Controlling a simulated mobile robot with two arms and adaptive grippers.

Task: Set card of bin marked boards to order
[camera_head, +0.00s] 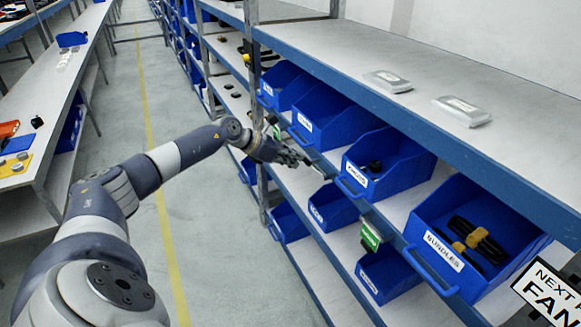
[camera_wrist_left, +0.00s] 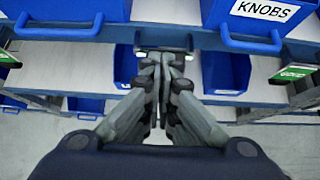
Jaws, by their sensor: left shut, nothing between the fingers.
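My left gripper (camera_head: 297,158) is at the front rail of the bin shelf, between two blue bins. In the left wrist view its fingers (camera_wrist_left: 161,62) are together and empty. Just beyond the fingertips is a pale and dark holder or card edge (camera_wrist_left: 162,52), seen nearly edge-on; I cannot tell if they touch. A green card (camera_head: 370,236) hangs below the rail left of the BUNDLES bin (camera_head: 443,285). Another green card (camera_wrist_left: 293,72) shows at right in the left wrist view, below the KNOBS bin (camera_wrist_left: 250,22). I cannot read BOARDS on any label.
More blue bins (camera_head: 327,210) stand on the lower shelf. The upper shelf (camera_head: 330,48) carries two clear packs (camera_head: 461,110). A sign (camera_head: 550,290) stands at lower right. A bench (camera_head: 60,100) runs along the left, with open floor between.

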